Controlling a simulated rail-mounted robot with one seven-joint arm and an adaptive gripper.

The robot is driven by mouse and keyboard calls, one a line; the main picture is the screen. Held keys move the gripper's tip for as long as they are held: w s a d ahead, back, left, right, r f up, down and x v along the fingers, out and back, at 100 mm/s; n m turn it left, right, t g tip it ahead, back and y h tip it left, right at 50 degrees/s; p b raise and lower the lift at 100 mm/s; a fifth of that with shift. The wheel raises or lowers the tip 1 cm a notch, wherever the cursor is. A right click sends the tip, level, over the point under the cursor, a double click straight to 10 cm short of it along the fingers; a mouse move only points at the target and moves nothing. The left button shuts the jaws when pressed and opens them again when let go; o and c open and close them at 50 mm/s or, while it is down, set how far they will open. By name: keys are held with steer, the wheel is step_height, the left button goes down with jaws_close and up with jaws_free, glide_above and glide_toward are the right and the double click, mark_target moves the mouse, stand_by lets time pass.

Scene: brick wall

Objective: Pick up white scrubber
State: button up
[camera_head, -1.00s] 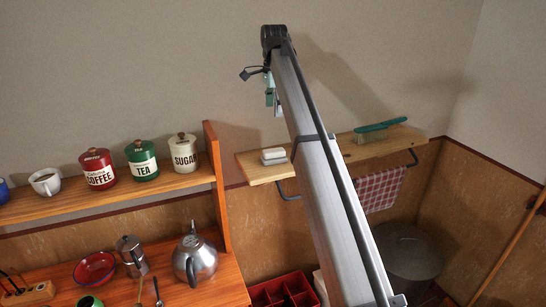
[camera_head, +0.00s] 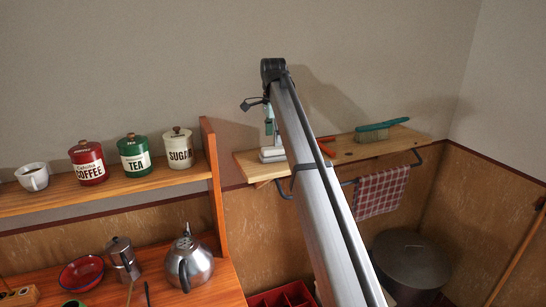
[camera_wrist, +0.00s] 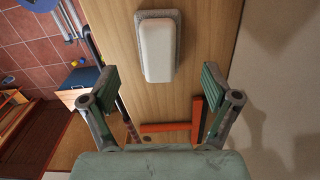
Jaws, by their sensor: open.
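The white scrubber (camera_wrist: 158,50), a white block with a grey edge, lies on the wooden wall shelf (camera_wrist: 118,30). It shows near the top of the wrist view, beyond my fingertips. In the head view the scrubber (camera_head: 271,155) sits near the left end of the shelf (camera_head: 355,150), partly hidden by my arm. My gripper (camera_wrist: 156,88) is open and empty, its two green-grey fingers apart on either side of the scrubber's line. In the head view my gripper (camera_head: 270,122) hangs just above the scrubber.
An orange-red angled object (camera_wrist: 170,127) lies on the shelf below the scrubber in the wrist view. A green brush (camera_head: 381,126) lies at the shelf's right end. A checked cloth (camera_head: 380,192) hangs beneath. An upright orange panel (camera_head: 214,185) stands to the left.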

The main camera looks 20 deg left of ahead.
mark_target(273, 148)
steer(key=shift+s+f+p, duration=0.1)
steer(key=shift+f+p, duration=1.3)
steer(key=shift+f, duration=1.3)
steer(key=c, duration=1.2)
